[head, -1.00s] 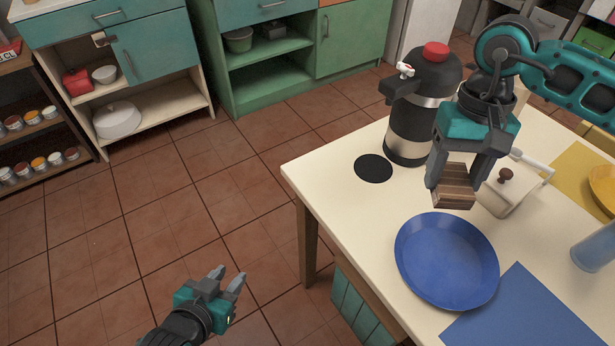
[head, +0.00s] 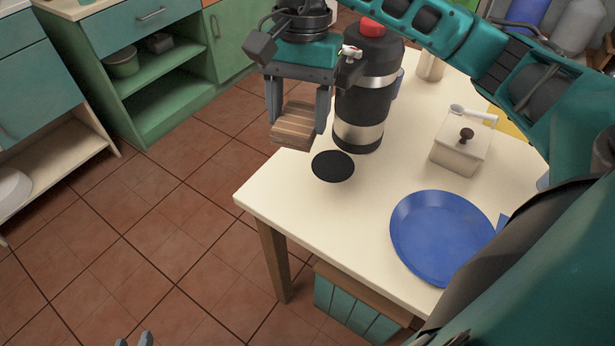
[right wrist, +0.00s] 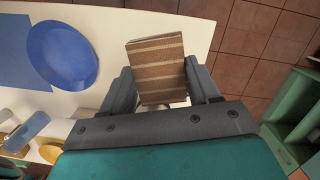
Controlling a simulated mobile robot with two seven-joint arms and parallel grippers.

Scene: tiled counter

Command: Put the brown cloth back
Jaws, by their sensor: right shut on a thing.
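The brown cloth (head: 294,126) is a folded, striped brown block. My right gripper (head: 298,112) is shut on it, with one finger on each side, and holds it near the table's far left edge, beside the black flask. In the right wrist view the cloth (right wrist: 157,66) sits between both fingers, with table and floor behind it. My left gripper (head: 134,341) barely shows at the bottom edge of the head view; its two fingertips are apart with nothing seen between them.
The cream table (head: 280,200) carries a black flask (head: 368,95), a round black mat (head: 333,167), a blue plate (head: 443,235) and a lidded white pot (head: 460,145). A green open cabinet (head: 160,85) stands beyond. Tiled floor (head: 150,240) lies clear between them.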

